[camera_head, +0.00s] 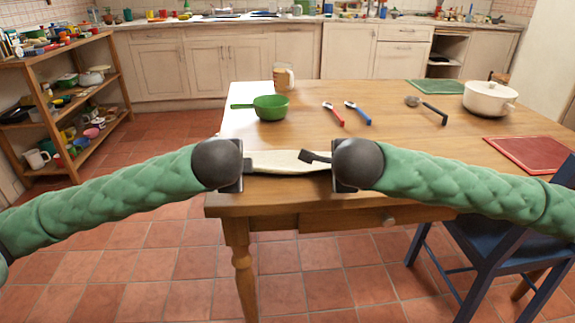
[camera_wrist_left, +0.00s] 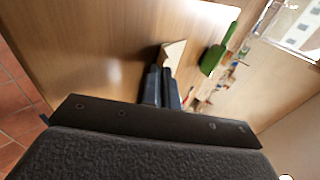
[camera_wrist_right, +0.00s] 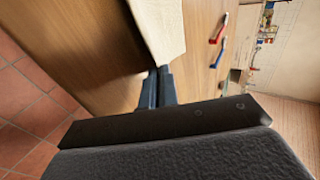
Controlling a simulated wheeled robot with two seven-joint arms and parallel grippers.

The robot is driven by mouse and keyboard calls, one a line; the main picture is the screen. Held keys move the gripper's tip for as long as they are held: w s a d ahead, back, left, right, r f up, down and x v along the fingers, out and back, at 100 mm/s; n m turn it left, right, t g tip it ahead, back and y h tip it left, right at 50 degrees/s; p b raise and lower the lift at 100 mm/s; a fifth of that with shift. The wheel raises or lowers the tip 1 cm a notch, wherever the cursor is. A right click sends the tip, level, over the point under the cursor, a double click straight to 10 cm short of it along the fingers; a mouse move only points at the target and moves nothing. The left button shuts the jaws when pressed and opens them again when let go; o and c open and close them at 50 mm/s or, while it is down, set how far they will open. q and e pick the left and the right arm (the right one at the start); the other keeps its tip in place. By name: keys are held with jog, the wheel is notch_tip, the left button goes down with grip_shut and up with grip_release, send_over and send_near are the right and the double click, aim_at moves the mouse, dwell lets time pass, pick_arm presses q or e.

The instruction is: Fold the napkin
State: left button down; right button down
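The cream napkin (camera_head: 275,158) is a flat, narrow strip near the front edge of the wooden table. My left gripper (camera_head: 251,165) is at its left end, with the fingers close together on its edge. In the left wrist view a pale corner of the napkin (camera_wrist_left: 174,54) sticks out at the fingertips. My right gripper (camera_head: 306,156) is at its right end. In the right wrist view its fingers are together at the near corner of the napkin (camera_wrist_right: 158,25). My wrists hide part of the napkin's ends; I cannot tell its height above the table.
On the table (camera_head: 390,155) are a green pan (camera_head: 270,107), a jar (camera_head: 284,77), red (camera_head: 333,113) and blue (camera_head: 358,113) utensils, a ladle (camera_head: 427,108), a white pot (camera_head: 489,99) and a red mat (camera_head: 530,153). A blue chair (camera_head: 490,255) stands at front right. The table's middle is clear.

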pick_arm(q)
jog(key=c, duration=2.1)
grip_release()
pick_arm(e)
jog(key=c, duration=2.1)
grip_release()
pick_arm(q)
jog(key=o, duration=0.8)
pick_arm(e)
jog(key=o, duration=0.8)
pick_arm(q)
jog(key=shift+f, duration=0.1)
pick_arm(e)
jog(key=shift+f, duration=0.1)
pick_arm(q)
jog(key=shift+s, duration=0.1)
pick_arm(e)
jog(key=shift+s, duration=0.1)
